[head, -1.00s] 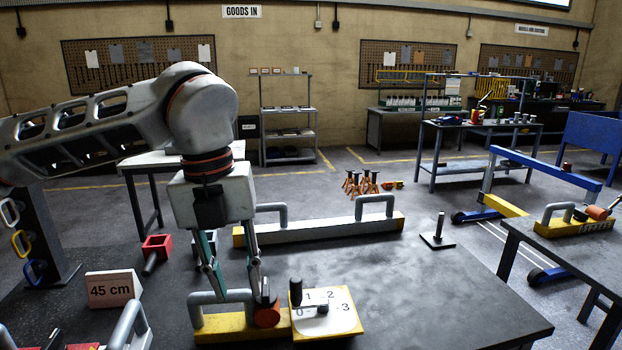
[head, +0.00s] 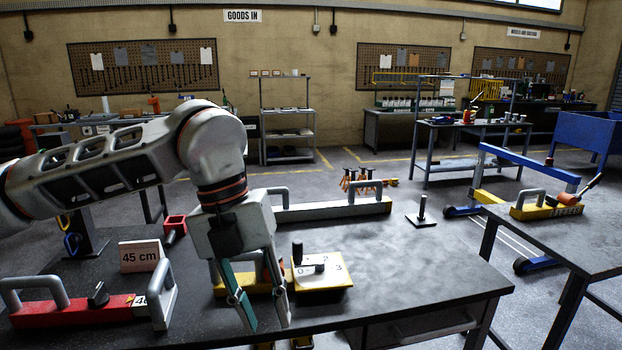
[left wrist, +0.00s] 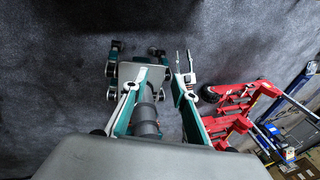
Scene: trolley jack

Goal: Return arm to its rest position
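My left arm comes in from the left in the head view, its last part pointing down over the dark workbench (head: 405,285). My left gripper (head: 266,323) hangs near the bench's front edge, fingers apart, with nothing seen between them. My right gripper is not seen.
A red bar with grey handles (head: 75,313) lies at the bench's left, by a "45 cm" sign (head: 141,256). A long grey bar (head: 335,210) lies behind. A red wheeled jack (left wrist: 235,115) shows at right in the wrist view.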

